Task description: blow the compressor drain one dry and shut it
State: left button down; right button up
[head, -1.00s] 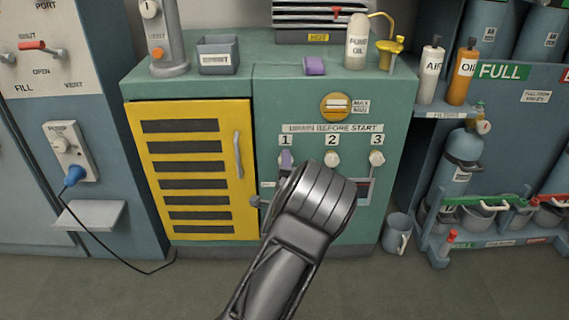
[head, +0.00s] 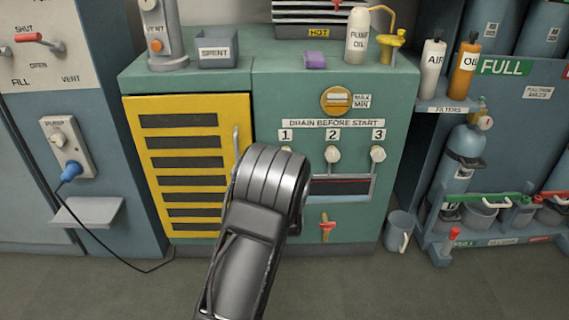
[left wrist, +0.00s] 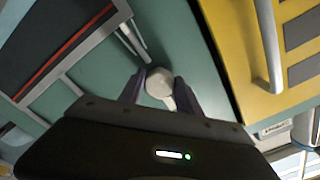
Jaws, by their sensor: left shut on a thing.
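The compressor drain cabinet (head: 345,85) is green, with a "DRAIN BEFORE START" label over positions 1, 2 and 3. Drain one is hidden in the head view behind my left wrist and hand (head: 268,185). In the left wrist view a round off-white knob with a short lever (left wrist: 159,83), taken to be drain one's, sits between the two fingers of my left gripper (left wrist: 158,90), which is shut on it. The knobs of drain two (head: 333,155) and drain three (head: 378,154) are white and free. My right gripper is not in view.
A slotted yellow door (head: 186,112) with a bar handle (left wrist: 267,45) is close beside my left gripper. A dark red-edged trough (head: 341,187) and a red-handled cock (head: 327,226) are below the drains.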

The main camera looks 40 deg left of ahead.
pick_arm(q)
jog(key=n+b, duration=0.1)
jog(key=n, duration=0.2)
jog(key=n+b, duration=0.2)
jog(key=shift+d+f+n, duration=0.1)
jog(key=shift+f+n, duration=0.1)
jog(key=shift+n, duration=0.2)
jog(key=c, duration=0.8)
grip_release()
jog(key=shift+r, duration=0.1)
jog(key=shift+c, duration=0.2)
jog(key=p+v, duration=0.2)
jog(key=v, duration=0.5)
jog(key=shift+s+d+p, duration=0.3)
